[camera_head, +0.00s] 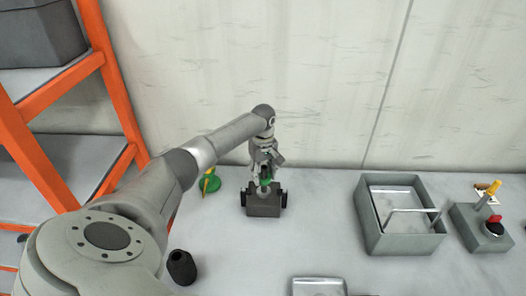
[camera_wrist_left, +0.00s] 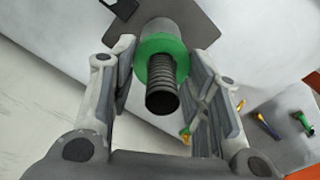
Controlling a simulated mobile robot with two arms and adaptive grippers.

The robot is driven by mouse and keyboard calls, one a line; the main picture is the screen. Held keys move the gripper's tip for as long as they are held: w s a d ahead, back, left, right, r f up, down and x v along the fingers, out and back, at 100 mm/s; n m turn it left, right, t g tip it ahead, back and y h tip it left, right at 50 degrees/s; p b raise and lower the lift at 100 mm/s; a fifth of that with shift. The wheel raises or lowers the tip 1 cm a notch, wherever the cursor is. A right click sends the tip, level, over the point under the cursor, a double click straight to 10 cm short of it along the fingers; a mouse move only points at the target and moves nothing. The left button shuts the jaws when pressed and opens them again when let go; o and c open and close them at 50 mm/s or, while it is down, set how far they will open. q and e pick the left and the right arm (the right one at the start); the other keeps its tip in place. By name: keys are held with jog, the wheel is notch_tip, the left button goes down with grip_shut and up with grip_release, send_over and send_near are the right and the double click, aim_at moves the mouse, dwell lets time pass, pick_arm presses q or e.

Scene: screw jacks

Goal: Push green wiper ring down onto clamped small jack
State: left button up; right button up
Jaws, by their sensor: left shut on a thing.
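The small jack stands upright in a dark clamp block (camera_head: 264,208) on the table. In the left wrist view its grey body (camera_wrist_left: 168,25) and dark threaded screw (camera_wrist_left: 162,92) show, with the screw end toward the camera. The green wiper ring (camera_wrist_left: 160,50) is around the jack at the base of the visible thread; it also shows as a small green patch in the head view (camera_head: 265,182). My left gripper (camera_head: 264,172) is above the clamp, its fingers (camera_wrist_left: 160,60) shut on the ring from both sides. Whether the ring is fully seated cannot be told. My right gripper is out of view.
A green part with a yellow strip (camera_head: 210,183) lies left of the clamp. A black part (camera_head: 181,267) stands at front left. A grey bin (camera_head: 400,215) and a control box with a red button (camera_head: 483,228) are at right. Orange shelving (camera_head: 100,70) is at left.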

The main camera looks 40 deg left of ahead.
aim_at(263, 181)
pick_arm(q)
jog(key=shift+f+b, duration=1)
jog(key=shift+f, duration=1.1)
jog(key=o, duration=0.9)
jog(key=shift+s, duration=0.1)
jog(key=shift+f, duration=0.1)
notch_tip(263, 181, up, 12)
jog(key=shift+r, duration=0.25)
